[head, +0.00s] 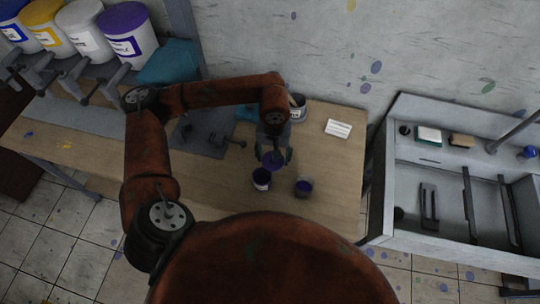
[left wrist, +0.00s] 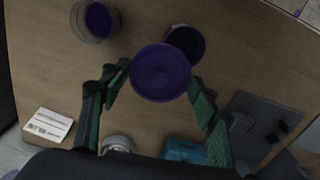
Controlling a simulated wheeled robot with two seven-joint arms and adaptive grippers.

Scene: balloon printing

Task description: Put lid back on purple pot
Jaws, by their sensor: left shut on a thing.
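My left gripper (head: 272,155) is shut on a round purple lid (head: 273,163). In the left wrist view the lid (left wrist: 160,73) sits between the tips of the green-padded fingers (left wrist: 155,88). The purple pot (head: 261,182) stands upright and uncovered on the wooden table, with a dark inside. In the left wrist view the lid partly overlaps the pot (left wrist: 186,41); how high the lid is above it I cannot tell. My right gripper is in neither view.
A clear cup with purple paint (head: 303,187) stands beside the pot, near the table's front edge. A white card (head: 338,128) and a grey mat (head: 205,138) lie on the table (head: 330,160). Large paint buckets (head: 128,35) stand at back left; a sink (head: 450,185) is at right.

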